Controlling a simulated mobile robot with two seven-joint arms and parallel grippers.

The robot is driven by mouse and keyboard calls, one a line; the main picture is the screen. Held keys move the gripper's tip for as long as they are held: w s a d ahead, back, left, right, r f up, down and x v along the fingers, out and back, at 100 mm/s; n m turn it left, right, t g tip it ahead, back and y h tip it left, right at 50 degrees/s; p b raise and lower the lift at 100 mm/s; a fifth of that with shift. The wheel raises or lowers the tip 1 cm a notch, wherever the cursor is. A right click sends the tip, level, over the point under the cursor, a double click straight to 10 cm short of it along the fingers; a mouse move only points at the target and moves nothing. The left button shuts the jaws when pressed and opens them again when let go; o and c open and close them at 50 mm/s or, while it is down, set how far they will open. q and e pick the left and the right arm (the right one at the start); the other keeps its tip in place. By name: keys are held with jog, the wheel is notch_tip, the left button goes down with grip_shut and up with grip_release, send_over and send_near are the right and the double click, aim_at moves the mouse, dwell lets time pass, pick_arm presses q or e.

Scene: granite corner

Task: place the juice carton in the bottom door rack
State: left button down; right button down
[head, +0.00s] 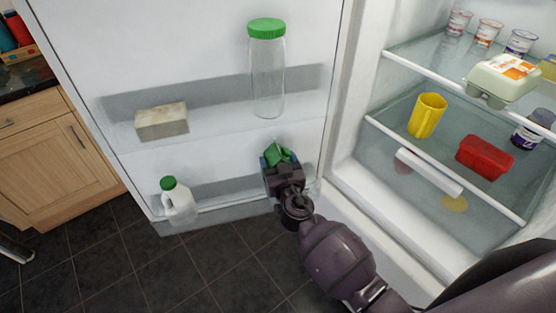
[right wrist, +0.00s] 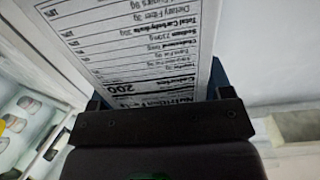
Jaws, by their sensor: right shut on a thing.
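The juice carton shows as a green top (head: 277,153) in the head view, mostly hidden behind my right gripper (head: 283,172). In the right wrist view the carton (right wrist: 150,45) shows a white face with a printed nutrition label, between the jaws. My right gripper is shut on it, at the right part of the bottom door rack (head: 225,194). I cannot tell whether the carton touches the rack floor. My left gripper is not in view.
A milk jug (head: 177,198) stands at the rack's left end. Above, the middle door rack (head: 215,112) holds a pale block (head: 161,121) and a green-lidded jar (head: 267,75). The fridge shelves at right hold a yellow mug (head: 427,115) and a red container (head: 484,157).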

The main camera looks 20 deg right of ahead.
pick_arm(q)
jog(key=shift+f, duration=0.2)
pick_arm(e)
jog(key=shift+c, duration=2.4)
grip_release()
jog(key=shift+f, duration=0.15)
jog(key=o, duration=0.4)
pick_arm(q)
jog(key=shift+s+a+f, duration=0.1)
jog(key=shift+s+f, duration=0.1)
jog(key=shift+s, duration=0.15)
pick_arm(e)
jog(key=shift+o, duration=0.2)
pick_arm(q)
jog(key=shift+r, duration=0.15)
pick_arm(e)
jog(key=shift+s, duration=0.2)
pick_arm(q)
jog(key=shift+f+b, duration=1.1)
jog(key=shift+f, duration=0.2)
pick_arm(e)
jog(key=s, duration=1.1)
jog(key=shift+s+a, duration=0.2)
jog(key=shift+s, duration=0.15)
